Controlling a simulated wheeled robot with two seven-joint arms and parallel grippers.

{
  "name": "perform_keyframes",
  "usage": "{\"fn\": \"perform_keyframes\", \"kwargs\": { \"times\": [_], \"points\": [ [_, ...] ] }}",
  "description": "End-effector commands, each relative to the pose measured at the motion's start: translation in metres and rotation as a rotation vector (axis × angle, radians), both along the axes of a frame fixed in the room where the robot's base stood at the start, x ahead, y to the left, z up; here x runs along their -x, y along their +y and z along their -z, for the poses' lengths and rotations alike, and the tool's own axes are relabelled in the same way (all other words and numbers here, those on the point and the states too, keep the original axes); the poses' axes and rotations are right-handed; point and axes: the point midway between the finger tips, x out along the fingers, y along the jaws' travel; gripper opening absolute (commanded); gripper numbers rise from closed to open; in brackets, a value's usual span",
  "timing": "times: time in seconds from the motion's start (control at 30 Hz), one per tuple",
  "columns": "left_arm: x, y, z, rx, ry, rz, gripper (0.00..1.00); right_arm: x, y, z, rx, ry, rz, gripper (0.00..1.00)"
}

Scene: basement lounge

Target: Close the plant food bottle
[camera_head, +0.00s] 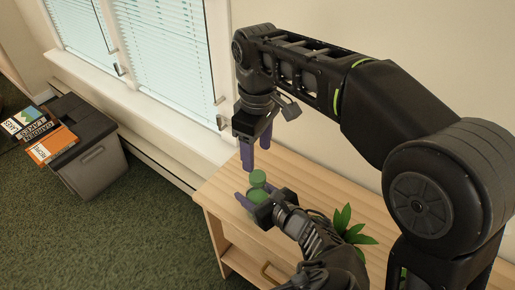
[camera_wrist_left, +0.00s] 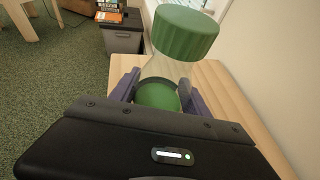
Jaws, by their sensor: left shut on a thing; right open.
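The plant food bottle (camera_wrist_left: 157,66) is clear at the top, with green at its lower part. Its ribbed green cap (camera_wrist_left: 185,32) is at the top in the left wrist view; I cannot tell whether it is fastened. In the head view the cap (camera_head: 258,176) shows just above the left gripper. My left gripper (camera_head: 252,197) is shut on the bottle, with purple fingers on either side of it in the left wrist view (camera_wrist_left: 157,92). My right gripper (camera_head: 258,154) is open and empty, fingers pointing down, just above the cap in the picture.
The bottle is over a light wooden cabinet top (camera_head: 311,179). A leafy plant (camera_head: 349,227) is right of the left gripper, partly hidden by my arm. A dark bin (camera_head: 92,160) with books (camera_head: 45,138) stands left on green carpet. The wall and window (camera_head: 165,50) are behind.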

Motion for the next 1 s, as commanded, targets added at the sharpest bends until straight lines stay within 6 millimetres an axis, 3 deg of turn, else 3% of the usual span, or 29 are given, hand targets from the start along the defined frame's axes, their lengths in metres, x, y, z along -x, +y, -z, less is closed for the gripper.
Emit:
{"fn": "perform_keyframes", "kwargs": {
  "times": [0.2, 0.33, 0.8, 1.0],
  "points": [
    [0.000, 0.000, 0.000, 0.000, 0.000, 0.000, 0.00, 0.001, -0.001, -0.001, 0.006, 0.003, -0.455, 0.59],
    [0.000, 0.000, 0.000, 0.000, 0.000, 0.000, 0.00, 0.001, -0.001, 0.000, 0.007, 0.005, -0.606, 0.59],
    [0.000, 0.000, 0.000, 0.000, 0.000, 0.000, 0.00, 0.001, -0.001, 0.000, 0.008, 0.004, -0.672, 0.59],
    [0.000, 0.000, 0.000, 0.000, 0.000, 0.000, 0.00, 0.002, -0.001, 0.011, 0.008, 0.007, -0.672, 0.59]
  ]
}}
